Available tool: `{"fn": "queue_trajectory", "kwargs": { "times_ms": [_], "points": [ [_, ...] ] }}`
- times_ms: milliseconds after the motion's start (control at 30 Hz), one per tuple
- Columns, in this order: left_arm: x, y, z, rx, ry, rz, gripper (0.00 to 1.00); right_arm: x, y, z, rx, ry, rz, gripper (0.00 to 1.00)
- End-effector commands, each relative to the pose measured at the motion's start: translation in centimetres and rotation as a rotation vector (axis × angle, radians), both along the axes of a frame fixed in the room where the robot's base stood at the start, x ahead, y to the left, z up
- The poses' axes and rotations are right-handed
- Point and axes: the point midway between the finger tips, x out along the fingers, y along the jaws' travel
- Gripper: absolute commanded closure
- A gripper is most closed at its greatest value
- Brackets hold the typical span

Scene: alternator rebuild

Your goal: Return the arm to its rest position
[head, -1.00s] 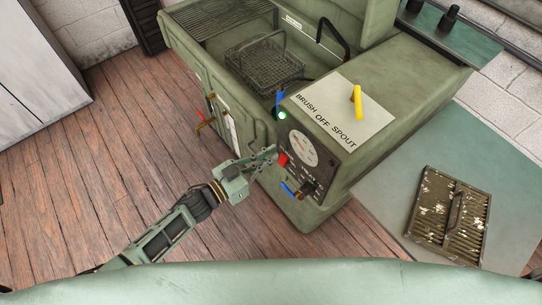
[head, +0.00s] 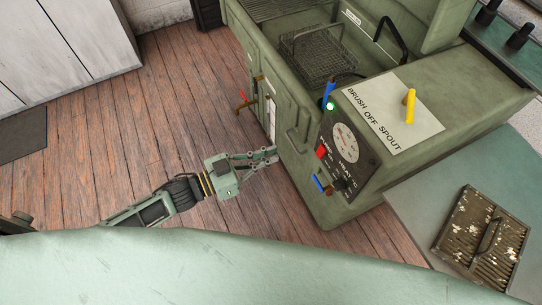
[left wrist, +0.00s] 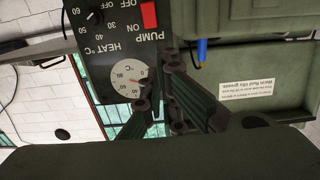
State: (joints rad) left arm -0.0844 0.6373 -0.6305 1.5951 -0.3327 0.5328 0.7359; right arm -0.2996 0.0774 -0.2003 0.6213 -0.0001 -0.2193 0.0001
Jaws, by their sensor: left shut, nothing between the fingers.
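My left gripper (head: 262,157) is shut and empty in the head view, in front of the green parts-washer cabinet (head: 300,205), a little left of its control panel. In the left wrist view the fingers (left wrist: 165,70) cover part of the panel (left wrist: 105,50) with its round temperature gauge (left wrist: 115,80) and red pump switch (left wrist: 149,15). My right gripper is not in view.
A wire basket (head: 318,55) sits in the washer's basin. A yellow handle (head: 410,105) stands on the top by the "BRUSH OFF SPOUT" label (head: 395,120). A dirty grille (head: 483,238) lies on the right. Wooden floor (head: 110,140) is clear at left.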

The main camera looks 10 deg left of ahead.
Motion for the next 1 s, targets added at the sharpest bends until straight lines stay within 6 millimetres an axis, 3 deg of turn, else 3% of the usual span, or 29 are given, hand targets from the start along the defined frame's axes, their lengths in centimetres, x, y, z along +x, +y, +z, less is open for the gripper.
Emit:
{"fn": "queue_trajectory", "kwargs": {
  "times_ms": [333, 467, 567, 667, 733, 867, 1000],
  "points": [
    [0.0, 0.0, -0.1, 0.001, 0.001, 0.002, 1.00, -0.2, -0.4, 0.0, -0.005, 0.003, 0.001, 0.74],
    [0.8, 1.0, -2.0, 0.028, 0.024, 0.057, 1.00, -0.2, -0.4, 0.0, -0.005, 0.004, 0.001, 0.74],
    [2.0, 3.4, -6.3, 0.091, 0.079, 0.171, 1.00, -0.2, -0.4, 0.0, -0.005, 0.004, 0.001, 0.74],
    [2.4, 7.0, -12.6, 0.189, 0.176, 0.319, 1.00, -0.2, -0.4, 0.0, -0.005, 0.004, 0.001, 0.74],
    [1.5, 9.6, -17.3, 0.267, 0.259, 0.413, 1.00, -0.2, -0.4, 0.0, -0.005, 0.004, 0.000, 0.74],
    [-2.6, 13.7, -25.5, 0.409, 0.435, 0.545, 1.00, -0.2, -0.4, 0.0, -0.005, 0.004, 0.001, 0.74],
    [-9.8, 16.4, -33.1, 0.549, 0.646, 0.629, 1.00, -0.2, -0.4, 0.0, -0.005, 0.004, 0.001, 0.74]
  ]
}}
